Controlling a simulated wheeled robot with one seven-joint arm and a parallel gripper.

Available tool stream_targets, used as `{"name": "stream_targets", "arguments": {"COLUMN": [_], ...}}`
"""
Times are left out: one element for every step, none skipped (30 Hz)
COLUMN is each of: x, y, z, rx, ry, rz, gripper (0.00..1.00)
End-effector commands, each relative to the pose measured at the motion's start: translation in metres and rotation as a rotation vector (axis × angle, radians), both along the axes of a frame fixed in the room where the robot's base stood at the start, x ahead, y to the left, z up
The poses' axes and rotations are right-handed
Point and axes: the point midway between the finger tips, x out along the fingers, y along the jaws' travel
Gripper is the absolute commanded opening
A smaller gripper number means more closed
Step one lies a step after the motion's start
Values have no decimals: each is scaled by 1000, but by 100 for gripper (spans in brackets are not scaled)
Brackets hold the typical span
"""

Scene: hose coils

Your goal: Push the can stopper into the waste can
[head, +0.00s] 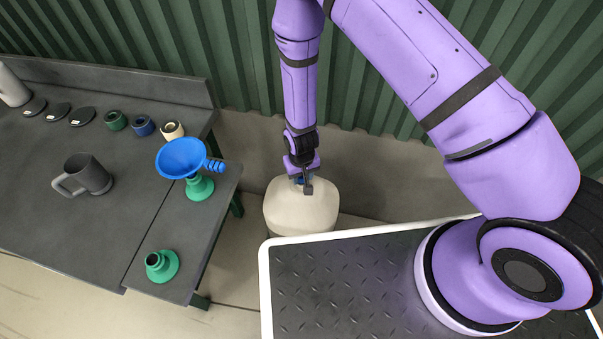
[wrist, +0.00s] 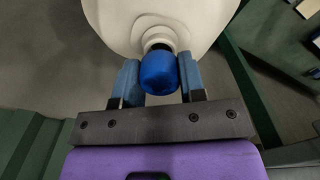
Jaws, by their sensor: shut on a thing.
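The waste can (head: 301,208) is a cream, rounded container on the floor between the bench and my base. It also fills the top of the wrist view (wrist: 120,22), where its short neck shows. The can stopper (wrist: 159,72) is a blue cap between my fingers, at the mouth of that neck; I cannot tell how deep it sits. In the head view only a sliver of blue shows under my gripper (head: 303,182). My gripper, also seen in the wrist view (wrist: 161,80), is shut on the stopper and points down at the can.
A dark bench (head: 60,220) stands at the left. It holds a grey mug (head: 83,175), a blue funnel (head: 181,158) on a green stand, a green flanged piece (head: 162,266) and several small caps. A green corrugated wall (head: 220,50) is behind the can.

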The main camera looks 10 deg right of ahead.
Motion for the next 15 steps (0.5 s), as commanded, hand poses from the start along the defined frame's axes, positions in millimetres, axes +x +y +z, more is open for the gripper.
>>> {"name": "stream_targets", "arguments": {"x": [0, 0, 0, 0, 0, 0, 0, 0, 0, 0, 0, 0, 0, 0, 0], "y": [0, 0, 0, 0, 0, 0, 0, 0, 0, 0, 0, 0, 0, 0, 0], "z": [-1, -2, -3, -4, -4, -5, -6, -6, -7, -8, -8, -9, -10, -10, -11], "rx": [0, 0, 0, 0, 0, 0, 0, 0, 0, 0, 0, 0, 0, 0, 0], "ry": [0, 1, 1, 1, 1, 1, 1, 1, 0, 0, 0, 0, 0, 0, 0], "rz": [0, 0, 0, 0, 0, 0, 0, 0, 0, 0, 0, 0, 0, 0, 0], "gripper": [9, 9, 9, 9, 9, 9, 9, 9, 9, 9, 9, 9, 9, 9, 9]}}
